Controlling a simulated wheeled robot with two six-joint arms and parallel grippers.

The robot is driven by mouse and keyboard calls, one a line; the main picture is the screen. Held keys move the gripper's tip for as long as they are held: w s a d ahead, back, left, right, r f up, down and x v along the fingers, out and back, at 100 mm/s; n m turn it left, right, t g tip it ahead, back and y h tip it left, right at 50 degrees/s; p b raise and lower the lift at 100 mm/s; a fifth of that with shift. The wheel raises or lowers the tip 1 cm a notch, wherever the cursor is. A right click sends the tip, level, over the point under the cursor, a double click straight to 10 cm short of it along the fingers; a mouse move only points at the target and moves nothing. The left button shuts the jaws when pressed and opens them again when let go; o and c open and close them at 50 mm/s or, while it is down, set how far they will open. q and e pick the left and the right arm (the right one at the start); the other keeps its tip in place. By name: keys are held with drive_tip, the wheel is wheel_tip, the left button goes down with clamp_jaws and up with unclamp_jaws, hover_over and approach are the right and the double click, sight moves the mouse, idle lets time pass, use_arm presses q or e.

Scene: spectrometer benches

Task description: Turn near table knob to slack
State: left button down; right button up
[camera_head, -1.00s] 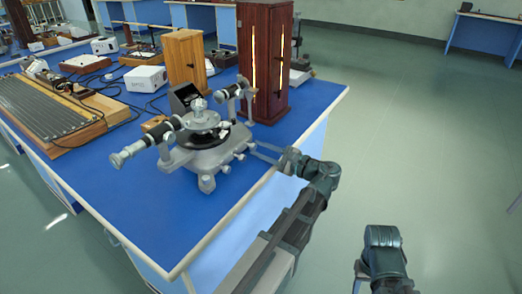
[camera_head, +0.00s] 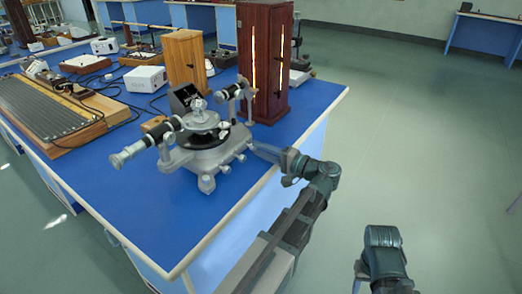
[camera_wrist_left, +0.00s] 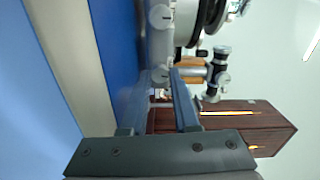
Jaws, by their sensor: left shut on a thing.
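The grey metal spectrometer (camera_head: 205,155) stands near the right edge of the blue table, with small silver knobs (camera_head: 225,169) low on its near side. My left gripper (camera_head: 253,147) reaches in from the right at the base's right end, its fingers shut on a small knob that they mostly hide. In the left wrist view, the fingers (camera_wrist_left: 161,78) close around this pale knob (camera_wrist_left: 160,75) low on the instrument's body. Another pale knob (camera_wrist_left: 160,16) shows above it. A link of my right arm shows at the lower right, but its gripper does not.
A dark red wooden cabinet (camera_head: 264,50) with a glowing slit stands just behind the spectrometer. A lighter wooden box (camera_head: 185,57), a white box (camera_head: 145,78) and a ribbed board (camera_head: 40,110) stand on the blue table (camera_head: 130,195). Open floor (camera_head: 420,130) lies to the right.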

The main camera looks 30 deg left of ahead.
use_arm(q)
drive_tip(key=shift+n, duration=0.9)
drive_tip(key=c, duration=0.7)
unclamp_jaws()
drive_tip(key=shift+o, duration=0.2)
